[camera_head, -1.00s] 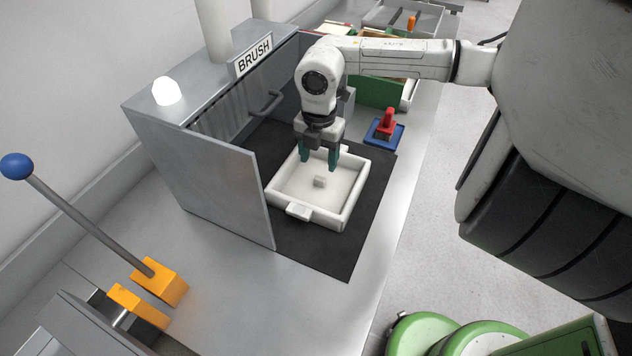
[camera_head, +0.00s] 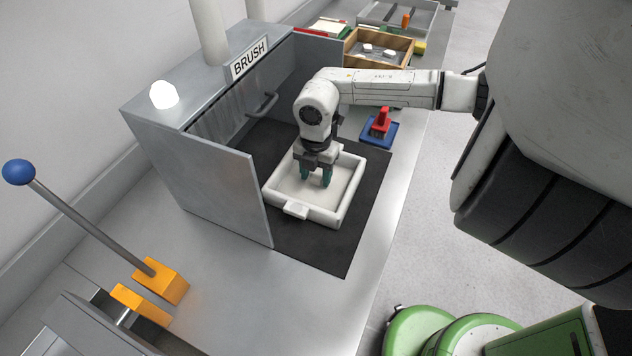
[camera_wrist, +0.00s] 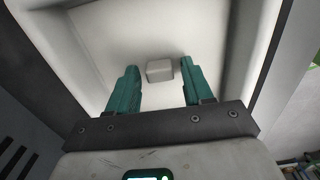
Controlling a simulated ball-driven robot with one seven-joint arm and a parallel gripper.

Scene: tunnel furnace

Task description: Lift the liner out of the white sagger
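The white sagger (camera_head: 322,217) is a square tray with a raised rim and a small tab, on a dark mat. A pale liner (camera_wrist: 115,45) lies inside it, with a small block-shaped knob (camera_wrist: 159,71) in its middle. My gripper (camera_head: 315,181) is down inside the sagger, above the liner. In the wrist view my gripper (camera_wrist: 159,66) is open, with its two teal fingers on either side of the knob. A gap shows between the knob and each finger. In the head view the knob is hidden behind the fingers.
A grey booth marked BRUSH (camera_head: 205,90) stands left of the sagger, its open door panel (camera_head: 222,190) close by. A blue pad with a red-handled tool (camera_head: 380,128) lies behind right. A wooden box (camera_head: 380,52) stands further back.

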